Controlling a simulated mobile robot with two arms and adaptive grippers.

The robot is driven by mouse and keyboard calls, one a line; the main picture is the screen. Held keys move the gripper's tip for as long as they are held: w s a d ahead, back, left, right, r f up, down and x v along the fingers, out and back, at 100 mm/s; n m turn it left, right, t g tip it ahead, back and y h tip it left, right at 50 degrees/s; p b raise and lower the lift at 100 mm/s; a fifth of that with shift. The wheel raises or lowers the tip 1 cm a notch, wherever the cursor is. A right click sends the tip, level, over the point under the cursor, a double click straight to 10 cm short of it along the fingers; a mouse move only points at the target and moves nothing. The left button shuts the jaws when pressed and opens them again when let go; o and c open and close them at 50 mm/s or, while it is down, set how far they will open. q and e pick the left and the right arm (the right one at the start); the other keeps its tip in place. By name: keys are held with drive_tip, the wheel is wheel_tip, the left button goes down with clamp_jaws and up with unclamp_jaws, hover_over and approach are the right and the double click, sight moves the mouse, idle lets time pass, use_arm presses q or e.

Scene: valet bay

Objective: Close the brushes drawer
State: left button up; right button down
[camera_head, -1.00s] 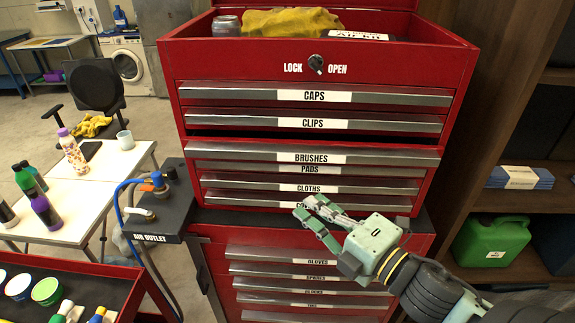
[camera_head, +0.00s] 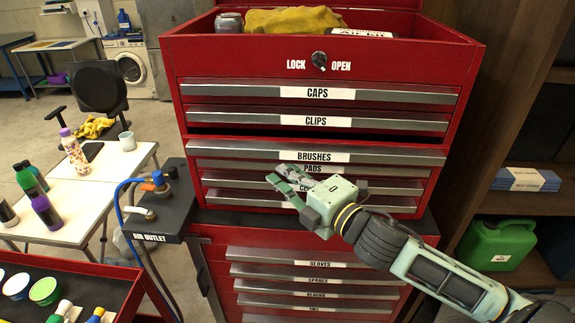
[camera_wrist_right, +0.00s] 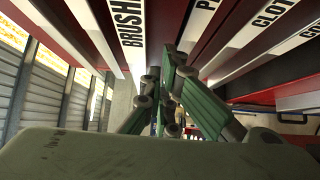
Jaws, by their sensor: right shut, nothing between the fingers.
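The brushes drawer (camera_head: 410,157) in the red tool chest (camera_head: 250,62) stands out past the drawers around it, with a dark gap above its front. Its labelled front also shows in the right wrist view (camera_wrist_right: 131,38), close by on the left. My right gripper (camera_head: 278,175) is shut and empty. It is in front of the chest, just below the brushes drawer's front, and covers part of the cloths drawer's label. Whether it touches the chest, I cannot tell. My left gripper is not in view.
The caps (camera_head: 400,95) and clips (camera_head: 400,122) drawers above look shut. An air outlet stand (camera_head: 165,205) is left of the chest. A red cart (camera_head: 100,280) with bottles and bowls is at lower left. A wooden shelf (camera_head: 530,205) is on the right.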

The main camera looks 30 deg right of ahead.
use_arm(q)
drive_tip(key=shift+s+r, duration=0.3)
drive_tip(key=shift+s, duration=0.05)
use_arm(e)
drive_tip(key=shift+w+d, duration=0.4)
drive_tip(key=shift+w, duration=0.15)
use_arm(q)
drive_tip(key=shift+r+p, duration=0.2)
drive_tip(key=shift+p, duration=0.1)
use_arm(e)
drive_tip(key=w+d, duration=0.1)
drive_tip(key=w, duration=0.1)
drive_tip(key=w+d, duration=0.1)
drive_tip(key=w, duration=0.1)
drive_tip(key=shift+d+r, duration=0.1)
drive_tip(key=shift+d, duration=0.2)
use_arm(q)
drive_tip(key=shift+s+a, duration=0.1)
